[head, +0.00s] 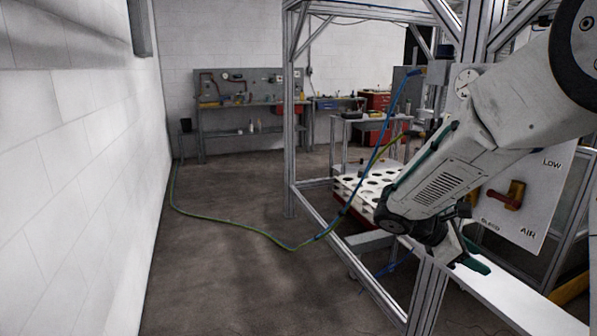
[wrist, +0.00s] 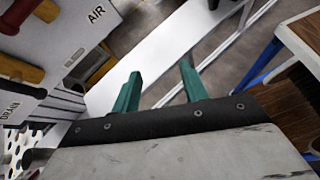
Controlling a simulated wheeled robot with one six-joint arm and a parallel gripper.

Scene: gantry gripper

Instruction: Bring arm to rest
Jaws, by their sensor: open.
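My gripper (head: 477,258) hangs at the end of my arm, low on the right in the head view, in front of the gantry frame. In the wrist view its two green fingers (wrist: 160,88) stand apart, with nothing between them. Behind them lies a white shelf or beam (wrist: 170,45). The arm reaches in from the upper right and covers part of the frame and the panel.
A white panel marked LOW and AIR (head: 530,185) carries a red and brass valve (head: 505,196) close to the gripper. A white tray with round holes (head: 350,186) sits inside the metal frame (head: 294,120). A hose (head: 240,232) crosses the open floor (head: 215,270).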

